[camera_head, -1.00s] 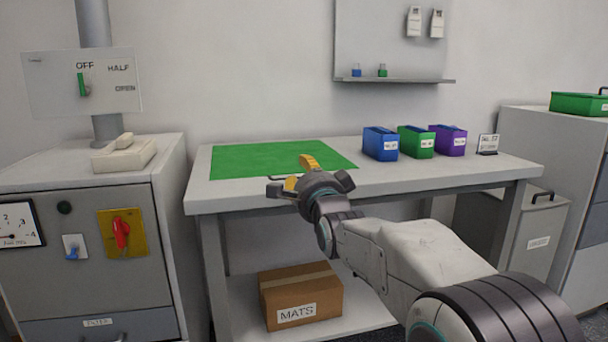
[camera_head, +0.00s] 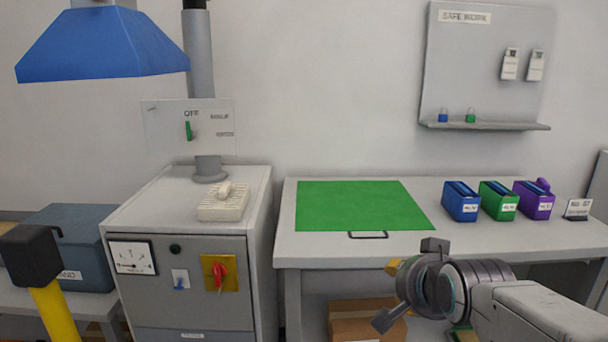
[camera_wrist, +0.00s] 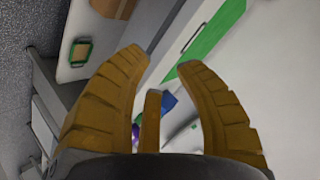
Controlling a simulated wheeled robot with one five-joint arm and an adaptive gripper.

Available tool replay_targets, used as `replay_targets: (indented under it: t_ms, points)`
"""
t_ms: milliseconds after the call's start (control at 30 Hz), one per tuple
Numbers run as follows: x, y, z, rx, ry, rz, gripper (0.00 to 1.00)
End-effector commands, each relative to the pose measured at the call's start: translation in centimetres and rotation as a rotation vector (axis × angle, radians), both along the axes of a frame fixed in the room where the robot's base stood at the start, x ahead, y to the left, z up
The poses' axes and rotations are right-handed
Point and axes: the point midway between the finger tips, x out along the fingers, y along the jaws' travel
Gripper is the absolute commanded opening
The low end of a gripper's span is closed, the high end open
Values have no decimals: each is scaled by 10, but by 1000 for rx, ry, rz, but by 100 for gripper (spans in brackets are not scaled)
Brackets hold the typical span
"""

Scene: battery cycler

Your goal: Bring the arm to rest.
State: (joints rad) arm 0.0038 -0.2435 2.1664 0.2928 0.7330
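My gripper (camera_head: 400,290) is in front of the workbench at lower right in the head view, below the level of the bench top. My arm comes in from the right edge. In the wrist view its ochre fingers (camera_wrist: 160,62) are spread apart with nothing between them. The finger tips are mostly hidden behind the wrist in the head view.
The bench carries a green mat (camera_head: 360,204) and blue (camera_head: 461,204), green (camera_head: 498,202) and purple (camera_head: 535,202) bins. A box (camera_head: 362,322) sits beneath, partly hidden. A grey cabinet (camera_head: 225,315) with a red switch (camera_head: 217,275) stands left. A blue hood (camera_head: 105,45) hangs above.

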Motion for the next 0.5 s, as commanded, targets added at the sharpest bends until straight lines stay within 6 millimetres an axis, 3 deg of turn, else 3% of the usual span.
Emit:
replay_targets:
  t_ms: [33, 500]
  points:
    - [-18, 0, 20, -44, 48, 36, 31]
    - [-170, 1, 48, -363, 467, 446, 31]
